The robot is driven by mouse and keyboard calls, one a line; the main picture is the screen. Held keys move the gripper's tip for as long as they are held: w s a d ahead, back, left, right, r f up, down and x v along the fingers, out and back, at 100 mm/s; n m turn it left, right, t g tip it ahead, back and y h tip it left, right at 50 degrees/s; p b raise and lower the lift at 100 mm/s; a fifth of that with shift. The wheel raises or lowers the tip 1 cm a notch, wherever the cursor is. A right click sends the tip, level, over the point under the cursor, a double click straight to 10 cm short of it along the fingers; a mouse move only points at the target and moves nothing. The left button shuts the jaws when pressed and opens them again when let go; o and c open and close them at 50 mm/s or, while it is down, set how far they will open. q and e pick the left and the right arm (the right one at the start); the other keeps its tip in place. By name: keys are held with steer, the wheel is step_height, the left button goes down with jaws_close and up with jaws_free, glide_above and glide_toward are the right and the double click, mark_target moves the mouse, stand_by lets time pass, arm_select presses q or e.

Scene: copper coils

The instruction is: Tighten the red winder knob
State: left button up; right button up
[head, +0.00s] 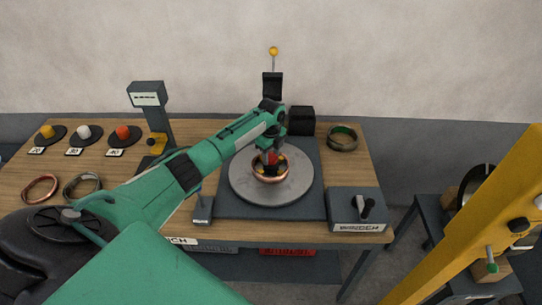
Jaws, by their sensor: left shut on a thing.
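The red winder knob (263,158) shows at the centre of the round grey turntable, partly hidden by my left gripper. My left gripper (270,157) comes down from above and is shut on the knob. A copper coil (270,177) lies around the knob on the turntable (294,191). How tight the knob is cannot be told. My right gripper is not in view.
Yellow, white and red knobs (122,132) stand on dark discs at the table's left. Loose coils (40,188) lie in front of them. A dark ring (342,139) lies at the back right. A switch box (356,208) sits front right. A yellow post (475,220) stands right.

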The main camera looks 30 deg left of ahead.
mark_target(271, 157)
arm_select(q)
steer(key=shift+r+m, duration=0.1)
steer(key=shift+m, duration=0.5)
steer(key=o, duration=1)
step_height(271, 157, up, 14)
steer(key=b, duration=0.3)
steer(key=shift+b, duration=0.35)
steer(key=shift+f, duration=0.25)
